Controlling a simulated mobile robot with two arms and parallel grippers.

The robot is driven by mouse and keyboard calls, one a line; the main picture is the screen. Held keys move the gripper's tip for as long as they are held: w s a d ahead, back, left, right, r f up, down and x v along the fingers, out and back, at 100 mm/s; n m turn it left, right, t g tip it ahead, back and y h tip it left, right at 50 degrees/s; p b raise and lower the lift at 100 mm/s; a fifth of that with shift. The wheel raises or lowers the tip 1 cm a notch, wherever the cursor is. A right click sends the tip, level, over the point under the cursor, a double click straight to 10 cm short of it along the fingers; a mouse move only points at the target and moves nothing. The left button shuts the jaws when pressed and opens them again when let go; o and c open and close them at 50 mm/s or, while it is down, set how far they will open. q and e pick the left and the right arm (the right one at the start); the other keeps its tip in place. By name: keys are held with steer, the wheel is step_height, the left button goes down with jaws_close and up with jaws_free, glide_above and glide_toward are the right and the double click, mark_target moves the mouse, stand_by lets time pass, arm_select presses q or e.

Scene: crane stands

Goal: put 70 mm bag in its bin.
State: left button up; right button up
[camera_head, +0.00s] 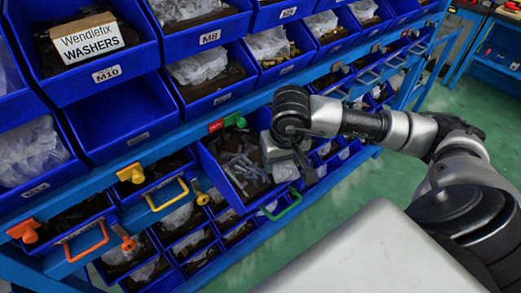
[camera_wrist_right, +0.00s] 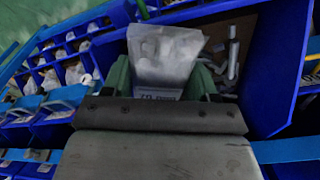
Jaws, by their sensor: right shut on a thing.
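My right gripper (camera_head: 290,160) is over the right side of a pulled-out blue bin (camera_head: 216,152) in the head view. In the right wrist view its green fingers (camera_wrist_right: 162,82) are shut on a clear plastic bag (camera_wrist_right: 166,50) with pale contents. A white label at the bag's lower edge reads 70 mm, partly cut off by the gripper. The bag (camera_head: 285,172) also shows below the gripper in the head view. The bin holds loose grey bolts (camera_head: 240,168) and has a green handle (camera_head: 284,207). I cannot tell whether the bag touches the bin's contents. My left gripper is not in view.
Blue bins fill the rack above, including an empty one (camera_head: 125,118) and a box of Wendlefix washers (camera_head: 86,39). Drawers with yellow (camera_head: 167,196) and orange (camera_head: 87,243) handles are left of the bin. Smaller bins (camera_head: 190,243) are below. Green floor is clear at right.

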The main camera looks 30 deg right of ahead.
mark_target(261, 160)
steer(key=w, duration=0.1)
steer(key=w+f, duration=0.1)
steer(key=w, duration=0.1)
steer(key=shift+w+a+f+p, duration=0.25)
steer(key=shift+w+f+p, duration=0.05)
steer(key=shift+w+f, duration=0.2)
steer(key=shift+w, duration=0.15)
steer(key=shift+w+a+f+p, duration=0.1)
steer(key=shift+w+f+p, duration=0.45)
steer(key=shift+w+f, duration=0.6)
steer(key=shift+w, duration=0.25)
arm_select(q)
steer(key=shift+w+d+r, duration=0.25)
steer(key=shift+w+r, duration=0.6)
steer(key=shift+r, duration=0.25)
arm_select(e)
steer(key=shift+s, duration=0.1)
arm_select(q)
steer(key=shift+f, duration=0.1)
arm_select(e)
steer(key=shift+f+b, duration=0.2)
steer(key=shift+b, duration=0.15)
steer(key=o, duration=1.1)
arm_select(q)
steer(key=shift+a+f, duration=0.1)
arm_select(e)
steer(key=shift+r, duration=0.1)
